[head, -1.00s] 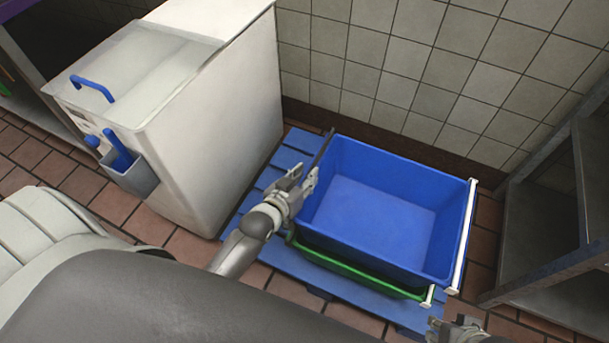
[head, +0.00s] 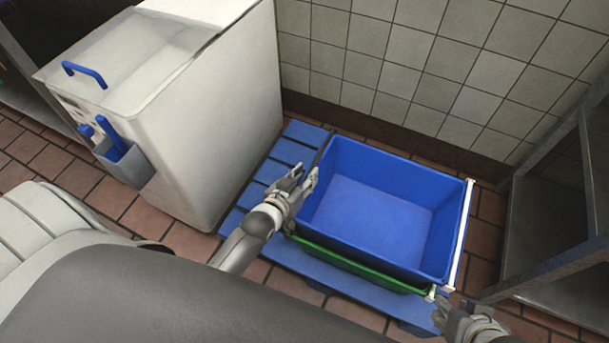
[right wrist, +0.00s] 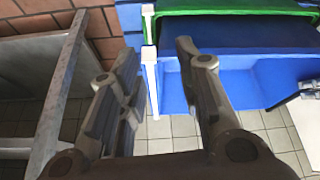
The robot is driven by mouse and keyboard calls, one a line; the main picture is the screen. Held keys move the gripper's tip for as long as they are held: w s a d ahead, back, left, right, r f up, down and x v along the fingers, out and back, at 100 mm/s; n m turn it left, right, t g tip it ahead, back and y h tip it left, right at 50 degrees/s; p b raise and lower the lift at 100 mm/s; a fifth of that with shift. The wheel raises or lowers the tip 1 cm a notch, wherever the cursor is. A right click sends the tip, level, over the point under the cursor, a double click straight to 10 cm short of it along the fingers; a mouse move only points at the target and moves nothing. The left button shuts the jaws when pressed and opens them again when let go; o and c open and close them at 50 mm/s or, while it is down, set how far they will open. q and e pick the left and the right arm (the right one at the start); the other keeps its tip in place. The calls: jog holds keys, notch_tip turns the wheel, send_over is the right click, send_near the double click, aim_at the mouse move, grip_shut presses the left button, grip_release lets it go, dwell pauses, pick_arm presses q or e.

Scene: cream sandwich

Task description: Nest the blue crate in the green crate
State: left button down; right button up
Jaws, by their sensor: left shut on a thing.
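The blue crate (head: 375,205) is empty and sits over the green crate (head: 365,268), roughly in line with it. Only the green crate's front rim and a white end handle (head: 432,293) show; I cannot tell how deep the blue one sits. Both crates also show in the right wrist view, the blue (right wrist: 275,78) and the green (right wrist: 240,13). My left gripper (head: 305,183) is shut on the blue crate's left rim. My right gripper (head: 470,312) is open near the front right corner. In its wrist view (right wrist: 155,60) white handles show between the fingers.
The crates stand on a blue pallet (head: 262,190) by the tiled wall (head: 400,65). A white bin (head: 190,115) is on the left. A grey metal shelf (head: 555,215) stands close on the right.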

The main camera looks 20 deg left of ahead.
pick_arm(q)
jog(key=shift+w+f+b, duration=0.15)
jog(key=shift+f+b, duration=0.25)
jog(key=shift+f, duration=0.35)
jog(key=shift+f+b, duration=0.75)
jog(key=shift+f, duration=0.2)
jog(key=shift+f+b, duration=0.3)
jog(key=shift+f, duration=0.15)
jog(key=shift+f+b, duration=0.3)
jog(key=shift+f, duration=0.15)
jog(key=shift+f+b, duration=0.3)
jog(key=shift+f, duration=0.5)
pick_arm(e)
jog(key=w+a+r+t+y, duration=0.1)
jog(key=w+a+r+t, duration=0.1)
jog(key=w+r+t, duration=0.3)
jog(key=w+a+r+t+y, duration=0.2)
jog(key=w+a+r+t, duration=0.1)
jog(key=w+r+t, duration=0.3)
jog(key=shift+w+a+r+n, duration=0.3)
jog(key=shift+w+a+r, duration=0.05)
jog(key=shift+w+r, duration=1.05)
